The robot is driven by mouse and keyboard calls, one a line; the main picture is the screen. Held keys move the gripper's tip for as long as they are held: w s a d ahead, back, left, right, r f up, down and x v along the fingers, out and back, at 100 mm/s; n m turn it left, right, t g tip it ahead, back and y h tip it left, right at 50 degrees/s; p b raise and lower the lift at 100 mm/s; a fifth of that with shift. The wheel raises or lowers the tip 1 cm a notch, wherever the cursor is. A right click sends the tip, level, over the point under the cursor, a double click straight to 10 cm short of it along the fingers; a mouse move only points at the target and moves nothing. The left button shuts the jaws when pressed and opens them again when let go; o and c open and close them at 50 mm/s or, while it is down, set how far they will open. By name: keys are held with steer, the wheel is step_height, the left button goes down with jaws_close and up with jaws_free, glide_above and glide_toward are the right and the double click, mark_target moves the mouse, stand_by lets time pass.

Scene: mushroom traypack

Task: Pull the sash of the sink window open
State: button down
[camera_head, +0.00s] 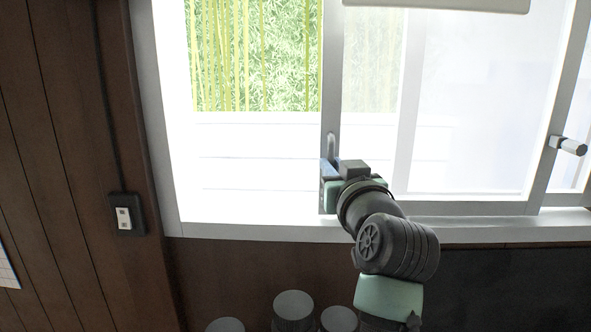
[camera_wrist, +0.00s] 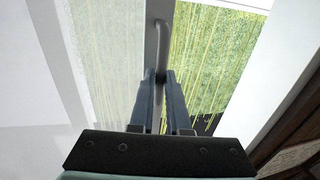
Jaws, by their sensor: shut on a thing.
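The sash (camera_head: 466,110) of the window is a frosted pane in a pale grey frame. Its left upright stile (camera_head: 331,80) carries a slim grey bar handle (camera_head: 332,142). The stile stands well away from the left window jamb, with a wide clear gap between them. My gripper (camera_head: 329,165) is at the stile, shut on the handle's lower part. In the wrist view, its two blue-grey fingers (camera_wrist: 161,76) close on either side of the handle (camera_wrist: 163,45). The exact finger contact is partly hidden.
Bamboo (camera_head: 255,55) shows through the gap. A white sill (camera_head: 260,232) runs below the window. A second handle (camera_head: 568,146) sticks out at the right. A dark wood wall (camera_head: 60,120) with a switch plate (camera_head: 124,214) is at the left. Several round-topped containers (camera_head: 293,305) stand below.

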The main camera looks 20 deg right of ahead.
steer(key=shift+s+d+f, duration=0.1)
steer(key=shift+s+d, duration=0.25)
steer(key=shift+d, duration=0.45)
steer(key=c, duration=0.9)
jaws_free()
steer(key=s+a+b, duration=0.1)
steer(key=s, duration=0.3)
steer(key=s+b, duration=0.2)
steer(key=s, duration=0.2)
steer(key=s+a+b, duration=0.1)
steer(key=s, duration=0.3)
steer(key=shift+s+a+b, duration=0.3)
steer(key=shift+s+b, duration=0.05)
steer(key=shift+b, duration=0.05)
